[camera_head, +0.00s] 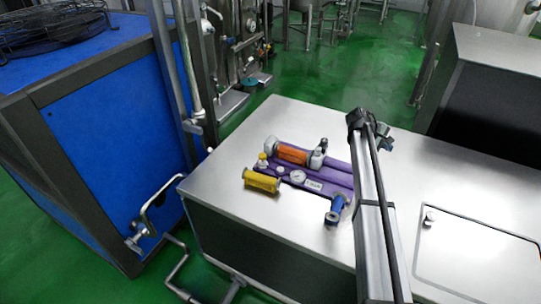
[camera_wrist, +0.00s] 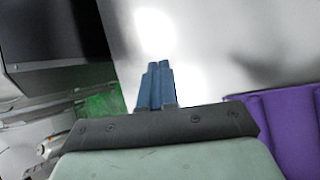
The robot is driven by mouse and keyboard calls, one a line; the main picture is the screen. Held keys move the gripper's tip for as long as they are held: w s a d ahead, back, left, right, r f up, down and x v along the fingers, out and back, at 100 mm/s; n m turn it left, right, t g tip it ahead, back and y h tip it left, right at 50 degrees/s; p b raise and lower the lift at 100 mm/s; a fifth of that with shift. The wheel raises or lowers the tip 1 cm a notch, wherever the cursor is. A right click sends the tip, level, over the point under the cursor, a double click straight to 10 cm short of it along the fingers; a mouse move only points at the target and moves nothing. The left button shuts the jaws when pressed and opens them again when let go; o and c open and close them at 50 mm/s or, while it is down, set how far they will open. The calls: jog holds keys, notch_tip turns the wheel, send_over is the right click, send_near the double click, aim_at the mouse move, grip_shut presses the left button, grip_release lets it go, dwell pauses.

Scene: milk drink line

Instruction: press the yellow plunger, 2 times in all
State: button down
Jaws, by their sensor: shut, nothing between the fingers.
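The yellow plunger (camera_head: 262,160) looks to be the small yellow-topped piece at the left end of the purple base in the head view. A larger yellow cylinder (camera_head: 262,181) lies just in front of it. The purple base (camera_head: 338,172) lies on the metal table, and part of it also shows at the lower right of the wrist view (camera_wrist: 285,120). My gripper (camera_wrist: 156,66) is shut, its blue fingers together with nothing between them. It is apart from the plunger, which is out of the wrist view.
An orange cylinder (camera_head: 292,154), a round gauge (camera_head: 298,177) and a grey-capped bottle-like piece (camera_head: 318,158) crowd the base near the plunger. The metal table (camera_head: 250,222) is bare in front and to the left.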

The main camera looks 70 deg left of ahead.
aim_at(261, 156)
jog(key=s+a+n+y, duration=0.1)
jog(key=s+a, duration=0.3)
jog(key=s, duration=0.3)
jog(key=s+a+r+n, duration=0.1)
jog(key=s+a+n, duration=0.1)
jog(key=s, duration=0.5)
jog(key=s+a+r+n+y, duration=0.1)
jog(key=s+a, duration=0.4)
jog(key=s, duration=0.2)
jog(key=shift+a+r+y, duration=0.15)
jog(key=shift+a+y, duration=0.15)
jog(key=shift+a, duration=0.05)
jog(key=s+a+r+n+y, duration=0.1)
jog(key=s+a+n, duration=0.1)
jog(key=s, duration=0.9)
jog(key=s+a+r+n+g+y, duration=0.1)
jog(key=s+a, duration=0.3)
jog(key=s, duration=0.7)
jog(key=shift+s+n, duration=0.4)
jog(key=shift+n, duration=0.4)
jog(key=shift+a, duration=0.1)
jog(key=shift+f, duration=4.3)
